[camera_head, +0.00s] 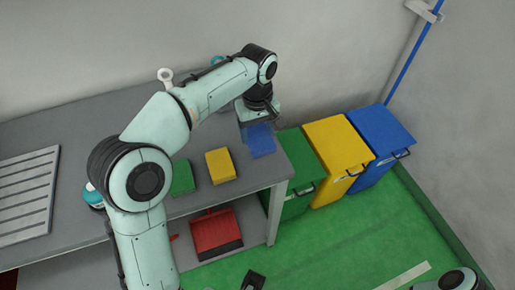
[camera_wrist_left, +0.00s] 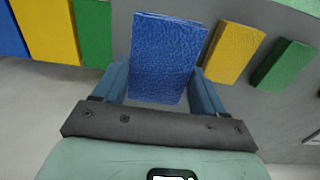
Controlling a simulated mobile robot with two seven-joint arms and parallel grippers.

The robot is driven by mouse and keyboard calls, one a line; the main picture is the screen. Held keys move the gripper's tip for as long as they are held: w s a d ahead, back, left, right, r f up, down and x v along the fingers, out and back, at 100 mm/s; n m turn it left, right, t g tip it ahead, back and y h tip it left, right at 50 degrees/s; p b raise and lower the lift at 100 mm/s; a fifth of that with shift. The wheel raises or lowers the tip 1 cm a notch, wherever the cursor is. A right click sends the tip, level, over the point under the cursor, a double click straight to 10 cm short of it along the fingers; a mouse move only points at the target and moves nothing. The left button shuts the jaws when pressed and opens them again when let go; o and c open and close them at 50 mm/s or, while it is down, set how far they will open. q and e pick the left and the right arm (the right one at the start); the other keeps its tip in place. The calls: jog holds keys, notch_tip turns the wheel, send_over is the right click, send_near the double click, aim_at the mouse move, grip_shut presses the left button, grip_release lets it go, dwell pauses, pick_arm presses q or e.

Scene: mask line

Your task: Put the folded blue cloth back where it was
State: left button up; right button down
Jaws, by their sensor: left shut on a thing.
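The folded blue cloth (camera_head: 262,143) is at the right end of the grey table, right of the yellow cloth. My left gripper (camera_head: 258,122) is shut on it. In the left wrist view the blue cloth (camera_wrist_left: 166,55) lies between the two fingers of my left gripper (camera_wrist_left: 161,72). I cannot tell whether the cloth touches the tabletop. A dark part at the bottom edge of the head view may be my right gripper (camera_head: 253,281); its jaws cannot be made out.
A yellow cloth (camera_head: 220,166) and a green cloth (camera_head: 182,178) lie on the table (camera_head: 75,125). Green (camera_head: 297,150), yellow (camera_head: 338,144) and blue (camera_head: 379,133) bins stand to the right. A red dustpan (camera_head: 215,235) is on the lower shelf. A ribbed grey panel (camera_head: 27,195) is at left.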

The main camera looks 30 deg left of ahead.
aim_at(257, 133)
pick_arm(q)
jog(key=shift+f+b, duration=0.6)
jog(key=shift+f, duration=2.75)
jog(key=shift+f, duration=0.15)
jog(key=o, duration=0.9)
jog(key=shift+o, duration=0.2)
notch_tip(257, 133, up, 12)
jog(key=p, duration=0.3)
jog(key=shift+r, duration=0.2)
